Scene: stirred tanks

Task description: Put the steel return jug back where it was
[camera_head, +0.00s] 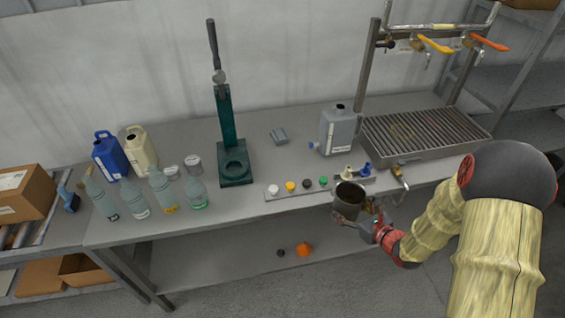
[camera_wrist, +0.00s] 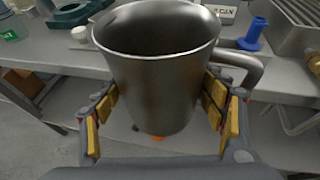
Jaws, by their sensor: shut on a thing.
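The steel return jug (camera_head: 349,200) is upright in my gripper (camera_head: 366,218), just off the front edge of the bench in the head view. In the wrist view the grey steel jug (camera_wrist: 163,70) fills the middle, with its open rim up and its handle on the right. The yellow pads of my gripper (camera_wrist: 160,108) press on the jug from both sides. The grated drain tray (camera_head: 425,158) stands on the bench at the right, under a pipe rack with orange-handled valves. The jug hides part of the bench edge behind it.
A strip with coloured caps (camera_head: 305,188) lies at the bench front, beside the jug. A grey can (camera_head: 338,132) stands behind it. A green press (camera_head: 233,160) stands mid-bench. Several bottles (camera_head: 163,190) and a blue jug (camera_head: 110,157) stand left. An orange item (camera_head: 303,249) lies on the lower shelf.

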